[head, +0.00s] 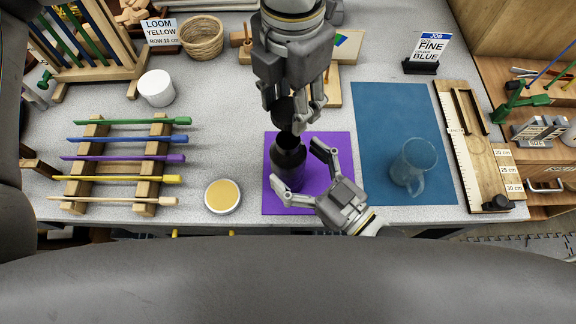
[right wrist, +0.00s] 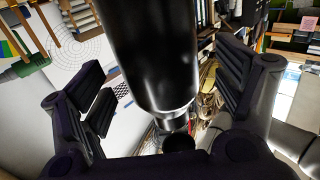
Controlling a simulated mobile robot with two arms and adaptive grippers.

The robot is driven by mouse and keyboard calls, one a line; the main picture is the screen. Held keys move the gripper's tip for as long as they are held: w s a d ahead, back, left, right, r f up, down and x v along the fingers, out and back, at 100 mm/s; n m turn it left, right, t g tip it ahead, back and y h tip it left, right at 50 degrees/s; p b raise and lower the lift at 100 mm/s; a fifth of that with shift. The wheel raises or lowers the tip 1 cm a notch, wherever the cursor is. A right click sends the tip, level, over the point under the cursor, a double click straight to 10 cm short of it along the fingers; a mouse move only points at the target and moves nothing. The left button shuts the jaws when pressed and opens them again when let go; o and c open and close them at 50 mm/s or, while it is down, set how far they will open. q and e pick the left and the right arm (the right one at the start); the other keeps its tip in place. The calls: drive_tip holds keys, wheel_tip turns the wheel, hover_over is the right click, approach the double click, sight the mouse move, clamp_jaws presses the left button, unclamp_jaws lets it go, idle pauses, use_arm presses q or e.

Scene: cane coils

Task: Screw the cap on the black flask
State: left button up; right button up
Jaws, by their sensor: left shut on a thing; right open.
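The black flask (head: 288,168) stands upright on the purple mat (head: 339,142), with its open mouth facing up. My left gripper (head: 297,117) reaches down from above and is shut on the dark cap (head: 283,110). The cap is just above and behind the flask mouth; I cannot tell whether they touch. My right gripper (head: 298,164) is open at the right side of the flask, with its fingers spread toward it. In the right wrist view the dark flask (right wrist: 152,55) fills the middle between the open fingers.
A jar with a yellow top (head: 222,195) stands left of the purple mat. A glass mug (head: 412,165) stands on the blue mat (head: 385,105) to the right. A wooden rack (head: 146,208) holds several coloured rods. A white cup (head: 156,88) and a basket (head: 202,38) are farther back.

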sight(291, 137)
drive_tip(key=shift+x, duration=1.2)
drive_tip(key=shift+c, duration=0.2)
drive_tip(key=c, duration=1.5)
use_arm(q)
drive_tip(key=shift+f, duration=2.5)
drive_tip(key=shift+f, duration=0.1)
drive_tip(key=shift+f, duration=0.8)
drive_tip(key=shift+f, duration=0.55)
